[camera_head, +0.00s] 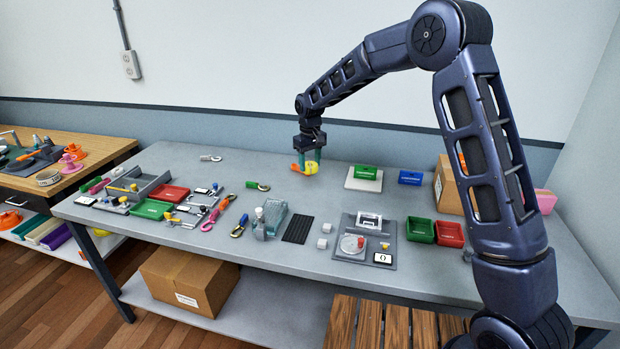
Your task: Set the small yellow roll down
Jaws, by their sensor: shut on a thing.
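My gripper (310,158) points down over the back middle of the grey table. It is shut on the small yellow roll (310,168), which shows just under the fingers. A small orange part (295,168) sticks out to the left of the roll. I cannot tell whether the roll touches the table top or hangs slightly above it. The fingers look greenish and partly hide the roll's upper side.
The grey table (235,178) has clear room left of my gripper. A white board with a green box (365,173) stands to the right, then a blue box (410,177) and a cardboard box (445,186). Red and green trays, carabiners and a clear ribbed case (275,215) lie in front.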

